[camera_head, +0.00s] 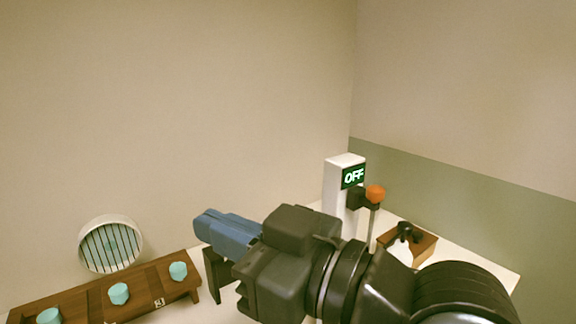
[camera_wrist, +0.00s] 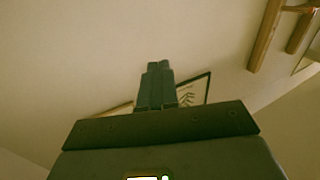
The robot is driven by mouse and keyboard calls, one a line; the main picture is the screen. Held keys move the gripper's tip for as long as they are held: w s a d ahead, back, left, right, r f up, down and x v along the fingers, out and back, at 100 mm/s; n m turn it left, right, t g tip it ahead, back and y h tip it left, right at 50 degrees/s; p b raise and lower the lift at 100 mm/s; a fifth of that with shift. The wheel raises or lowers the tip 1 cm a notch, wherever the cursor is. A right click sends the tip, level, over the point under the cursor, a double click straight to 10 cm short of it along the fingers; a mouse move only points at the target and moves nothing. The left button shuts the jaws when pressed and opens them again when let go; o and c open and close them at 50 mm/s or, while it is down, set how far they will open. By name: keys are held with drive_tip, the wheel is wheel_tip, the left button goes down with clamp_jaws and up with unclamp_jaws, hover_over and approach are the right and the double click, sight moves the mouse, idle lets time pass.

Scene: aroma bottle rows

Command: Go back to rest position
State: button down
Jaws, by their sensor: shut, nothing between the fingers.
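My gripper (camera_head: 205,222) reaches leftward across the middle of the head view, raised above the white table. Its blue fingers are closed together with nothing between them. In the wrist view the fingers (camera_wrist: 159,66) also meet, and they point up toward a plain wall or ceiling. My arm hides part of the table behind it.
A brown wooden rack (camera_head: 80,302) with teal-capped bottles (camera_head: 118,293) stands at lower left, by a round slatted fan (camera_head: 110,245). A dark bottle (camera_head: 404,236) sits by a wooden block (camera_head: 424,243) at right.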

drive_tip(key=s+d+f+m+t+h, duration=0.4)
drive_tip(key=d+f+m+h, duration=0.2)
drive_tip(key=d+f+m, duration=0.15)
drive_tip(key=s+d+f+m+t+h, duration=0.3)
drive_tip(key=d+f+m+t+h, duration=0.3)
drive_tip(key=f+m, duration=0.25)
drive_tip(key=s+d+f+n+g+h, duration=0.1)
drive_tip(key=s+d, duration=0.3)
drive_tip(key=s, duration=0.4)
drive_tip(key=s+d+f+n+g+h, duration=0.1)
drive_tip(key=s+d+f+g, duration=0.1)
drive_tip(key=s+d+f, duration=0.2)
drive_tip(key=s+d+f+n+g+h, duration=0.1)
drive_tip(key=s+d+f+h, duration=0.1)
drive_tip(key=s+d, duration=0.4)
drive_tip(key=s, duration=0.5)
drive_tip(key=shift+s+d+f, duration=0.15)
drive_tip(key=shift+s+d, duration=0.05)
drive_tip(key=shift+s, duration=0.15)
